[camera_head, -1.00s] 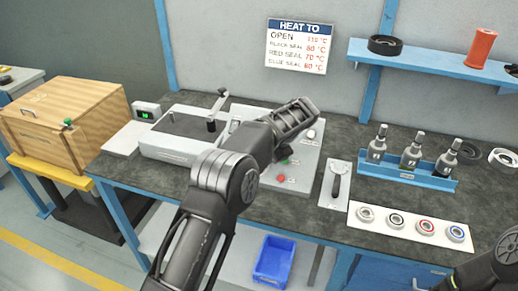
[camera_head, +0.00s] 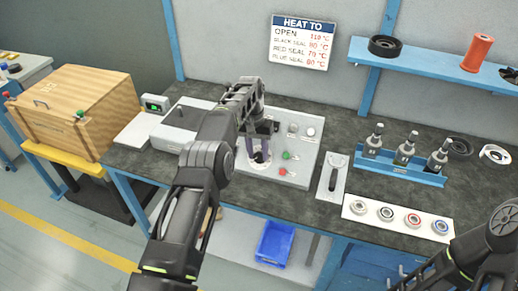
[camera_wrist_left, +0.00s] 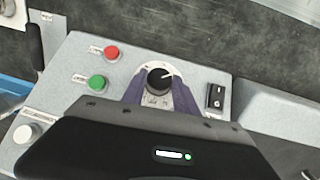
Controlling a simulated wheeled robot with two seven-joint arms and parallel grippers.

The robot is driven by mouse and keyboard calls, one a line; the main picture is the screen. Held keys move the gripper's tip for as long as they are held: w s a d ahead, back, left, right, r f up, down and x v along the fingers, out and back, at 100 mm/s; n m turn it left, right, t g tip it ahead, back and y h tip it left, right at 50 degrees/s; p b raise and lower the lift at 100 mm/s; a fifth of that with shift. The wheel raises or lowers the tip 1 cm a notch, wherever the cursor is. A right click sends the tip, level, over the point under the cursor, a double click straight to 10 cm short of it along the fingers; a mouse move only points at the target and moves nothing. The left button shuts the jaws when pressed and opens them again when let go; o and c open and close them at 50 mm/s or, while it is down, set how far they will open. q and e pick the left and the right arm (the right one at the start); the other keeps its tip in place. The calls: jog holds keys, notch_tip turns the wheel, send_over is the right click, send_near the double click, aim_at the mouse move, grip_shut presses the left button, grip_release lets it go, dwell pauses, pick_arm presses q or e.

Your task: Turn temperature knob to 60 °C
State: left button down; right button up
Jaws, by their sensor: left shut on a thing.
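The temperature knob (camera_wrist_left: 160,78) is black with a white pointer mark, on a round white dial, in the left wrist view. The pointer aims to the upper right; the dial's numbers are too small to read. My left gripper (camera_wrist_left: 158,88) has its purple fingers on both sides of the knob and is shut on it. In the head view the left gripper (camera_head: 258,154) points down at the grey control panel (camera_head: 303,155), and the knob is mostly hidden. Only part of my right arm shows at the lower right.
A green button (camera_wrist_left: 97,83), a red button (camera_wrist_left: 111,52) and a black rocker switch (camera_wrist_left: 215,97) sit close around the knob. A sign (camera_head: 303,42) lists heating temperatures.

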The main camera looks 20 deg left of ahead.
pick_arm(q)
jog(key=shift+s+a+f+n+h, duration=0.1)
jog(key=shift+s+f+n+h, duration=0.1)
jog(key=shift+n+h, duration=0.3)
jog(key=c, duration=0.9)
grip_release()
jog(key=shift+c, duration=0.2)
jog(key=shift+w+r, duration=0.1)
pick_arm(e)
jog(key=shift+r, duration=0.1)
pick_arm(q)
jog(key=shift+r, duration=0.1)
